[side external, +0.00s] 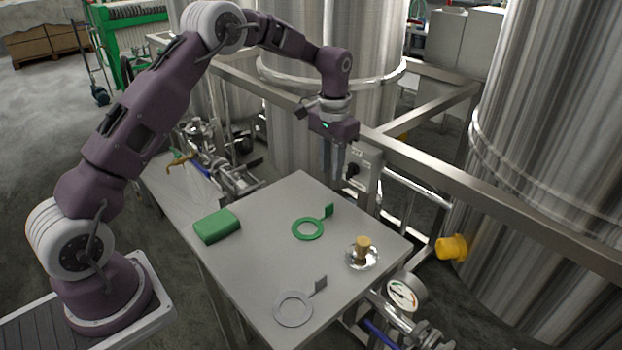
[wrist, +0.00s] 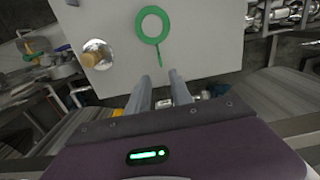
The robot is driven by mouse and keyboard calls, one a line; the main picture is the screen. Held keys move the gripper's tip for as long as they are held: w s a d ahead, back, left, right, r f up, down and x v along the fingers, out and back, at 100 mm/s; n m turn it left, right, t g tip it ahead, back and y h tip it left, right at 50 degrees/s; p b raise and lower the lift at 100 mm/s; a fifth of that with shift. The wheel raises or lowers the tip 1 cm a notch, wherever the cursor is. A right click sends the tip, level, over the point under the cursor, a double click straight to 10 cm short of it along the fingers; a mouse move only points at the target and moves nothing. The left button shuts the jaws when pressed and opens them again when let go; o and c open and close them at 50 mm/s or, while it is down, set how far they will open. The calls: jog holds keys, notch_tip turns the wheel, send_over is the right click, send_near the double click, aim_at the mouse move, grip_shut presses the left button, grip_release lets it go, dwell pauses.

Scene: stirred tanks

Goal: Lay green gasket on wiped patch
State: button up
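A green gasket (side external: 295,231), a flat ring with a raised tab, lies on the grey table near its middle. In the wrist view the green gasket (wrist: 152,42) lies beyond my fingertips, its tab pointing toward them. My gripper (side external: 334,177) hangs above the table's back edge with its fingers pointing down, clear of the gasket. In the wrist view the gripper (wrist: 162,75) has a gap between its fingers and holds nothing. I cannot make out a wiped patch on the tabletop.
The table (side external: 250,265) also bears a green block (side external: 217,226) at left, a grey gasket (side external: 278,308) at the front and a round metal dish with a brass knob (side external: 362,244) at right. A metal rail (side external: 440,192) and steel tanks stand behind. The table between these items is bare.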

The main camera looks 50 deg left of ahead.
jog(key=s+d+r+t, duration=0.2)
jog(key=s+d+r, duration=0.1)
jog(key=s+r, duration=0.55)
jog(key=s+d+r+t, duration=0.1)
jog(key=s+d+r, duration=0.1)
jog(key=s+r, duration=0.65)
jog(key=s+d+t, duration=0.2)
jog(key=s, duration=1.6)
jog(key=shift+s+d+t, duration=0.2)
jog(key=shift+d+t, duration=0.1)
jog(key=shift+d, duration=0.05)
